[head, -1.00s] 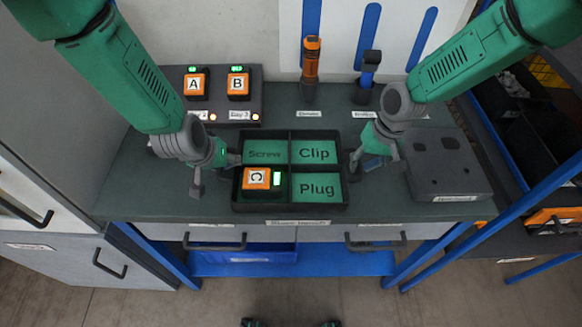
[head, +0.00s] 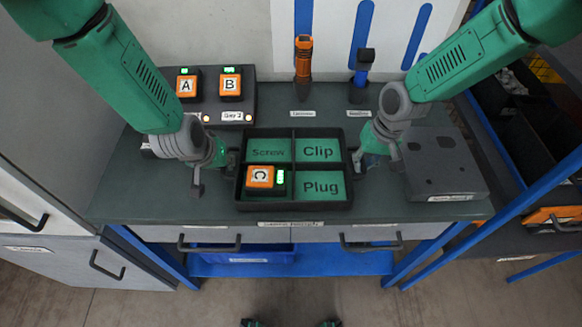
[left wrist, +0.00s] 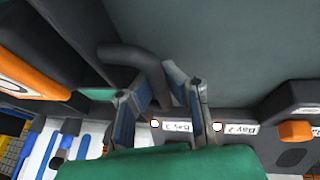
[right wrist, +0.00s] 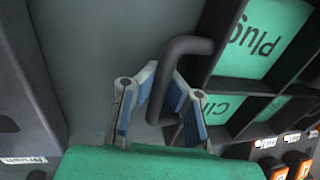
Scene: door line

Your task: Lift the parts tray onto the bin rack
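The parts tray (head: 294,208) is black with green compartments marked Screw, Clip and Plug. An orange-and-black block C (head: 262,180) sits in its front-left compartment. The tray appears level over the workbench; I cannot tell whether it touches the top. My left gripper (head: 228,163) is at its left side, fingers closed around a dark handle (left wrist: 140,60) in the left wrist view. My right gripper (head: 358,162) is at its right side, fingers closed around the other handle (right wrist: 162,80) in the right wrist view. The bin rack (head: 515,190), blue-framed with dark bins, stands at the right.
The workbench (head: 150,205) is dark green. A charger with blocks A (head: 187,84) and B (head: 231,84) stands at back left. An orange tool (head: 303,58) and a blue one (head: 362,68) stand behind. A grey slotted block (head: 443,165) lies right of the tray.

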